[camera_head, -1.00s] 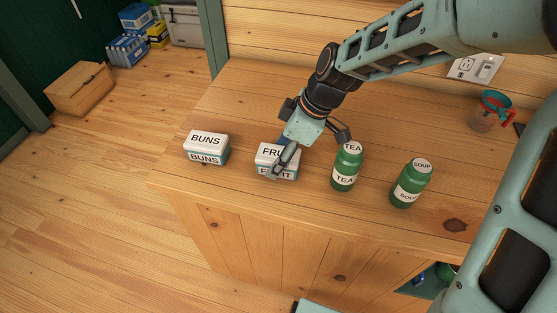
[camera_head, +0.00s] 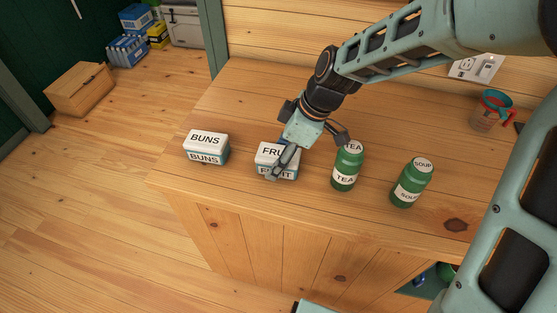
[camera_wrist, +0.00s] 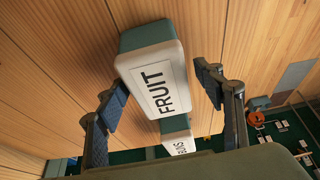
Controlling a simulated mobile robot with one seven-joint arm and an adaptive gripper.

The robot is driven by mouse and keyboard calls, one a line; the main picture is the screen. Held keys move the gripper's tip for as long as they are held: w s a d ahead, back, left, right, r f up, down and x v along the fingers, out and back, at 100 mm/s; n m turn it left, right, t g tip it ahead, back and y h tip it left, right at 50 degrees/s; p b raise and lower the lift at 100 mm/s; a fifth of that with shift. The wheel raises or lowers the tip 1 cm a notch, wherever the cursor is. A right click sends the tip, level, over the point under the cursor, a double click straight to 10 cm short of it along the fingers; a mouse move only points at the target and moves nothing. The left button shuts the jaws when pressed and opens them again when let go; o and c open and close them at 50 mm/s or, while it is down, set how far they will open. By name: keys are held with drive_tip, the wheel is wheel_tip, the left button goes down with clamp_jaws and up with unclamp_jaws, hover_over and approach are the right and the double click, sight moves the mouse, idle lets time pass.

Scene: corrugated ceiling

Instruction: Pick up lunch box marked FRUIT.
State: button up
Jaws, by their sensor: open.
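The lunch box marked FRUIT (camera_head: 265,158) is a small white and teal box on the wooden counter, between the BUNS box and the TEA container. It also shows in the wrist view (camera_wrist: 156,80), with its lettered lid facing the camera. My gripper (camera_head: 280,165) is over this box in the head view and hides part of its lettering. In the wrist view my gripper (camera_wrist: 160,105) is open, with one dark padded finger on each side of the box and gaps between. The fingers do not appear to press on it.
The BUNS box (camera_head: 206,148) stands to the left. The green TEA container (camera_head: 347,168) is close on the right, beside my gripper, and the green SOUP container (camera_head: 411,183) is farther right. A measuring cup (camera_head: 491,112) stands at the back right. The counter (camera_head: 240,105) behind the boxes is clear.

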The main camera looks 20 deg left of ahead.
drive_tip(key=shift+c, duration=0.5)
drive_tip(key=c, duration=1.3)
drive_tip(key=shift+r, duration=0.1)
